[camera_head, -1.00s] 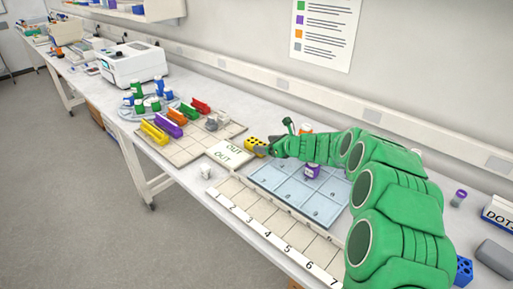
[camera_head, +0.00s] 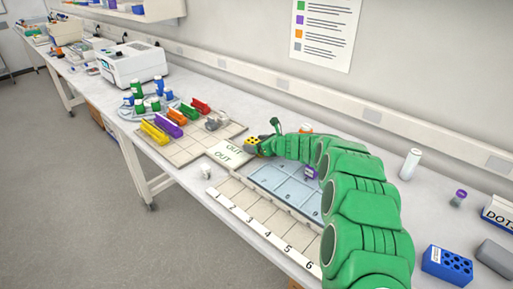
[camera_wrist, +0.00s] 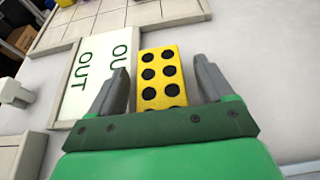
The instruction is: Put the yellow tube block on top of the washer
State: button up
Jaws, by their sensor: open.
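The yellow tube block (camera_head: 252,142), with dark round holes in its top, stands on the bench beside the OUT plate. In the wrist view the yellow block (camera_wrist: 158,75) lies between the two grey fingers of my gripper (camera_wrist: 160,68). The fingers are open, with a gap on each side of the block. In the head view my gripper (camera_head: 260,149) is at the block and partly hides it. A white benchtop machine (camera_head: 133,64) stands farther back at the left; it looks like the washer, but I read no label on it.
The OUT plate (camera_head: 229,153) is left of the block. Colored racks (camera_head: 155,132) and a round tray of bottles (camera_head: 127,112) stand between it and the machine. A blue tube block (camera_head: 446,265) and a white bottle (camera_head: 410,164) are at the right.

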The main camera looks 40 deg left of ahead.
jog(key=c, duration=1.3)
jog(key=shift+o, duration=0.2)
jog(key=shift+s+d+r, duration=0.1)
jog(key=shift+d+r, duration=0.05)
jog(key=shift+r, duration=1.8)
jog(key=s+d+r, duration=0.8)
jog(key=d+r, duration=0.1)
jog(key=d, duration=0.1)
jog(key=shift+s+d, duration=0.3)
jog(key=shift+w+d+r, duration=0.1)
jog(key=shift+r, duration=0.05)
